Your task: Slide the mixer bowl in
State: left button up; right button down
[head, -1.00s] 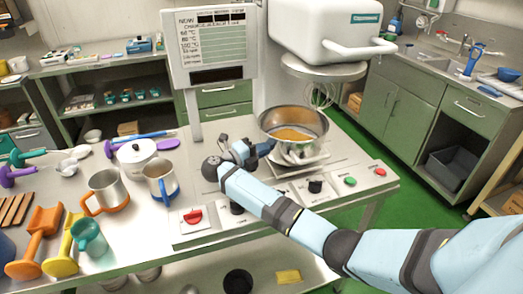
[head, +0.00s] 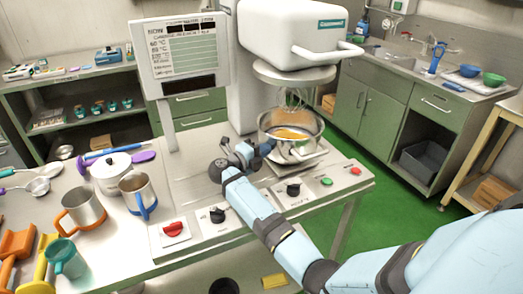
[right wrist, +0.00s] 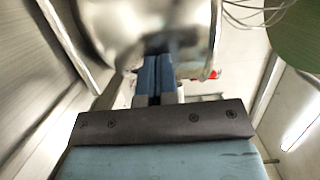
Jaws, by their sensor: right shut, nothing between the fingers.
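The steel mixer bowl (head: 306,150) with orange-yellow contents sits upright under the white mixer head (head: 290,30). The wire whisk (head: 297,97) hangs above it and reaches down toward its rim. My right gripper (head: 262,149) is shut and empty, with its fingertips at the bowl's left side. In the right wrist view the shut blue fingers (right wrist: 158,75) point at the bowl wall (right wrist: 110,25). They look close against it, but I cannot tell whether they touch. My left gripper is out of view.
A panel with red (head: 174,228), black and green knobs runs along the front. A sign board (head: 182,55) stands left of the mixer. Steel mugs (head: 84,209), a lidded pot (head: 112,172) and scoops crowd the left. Bare steel lies left of my gripper.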

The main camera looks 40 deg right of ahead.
jog(key=shift+d+r, duration=0.1)
jog(key=shift+d, duration=0.1)
jog(key=a+b, duration=0.1)
jog(key=a, duration=1.3)
jog(key=shift+s+b, duration=0.2)
jog(key=shift+b, duration=0.15)
jog(key=shift+a, duration=0.1)
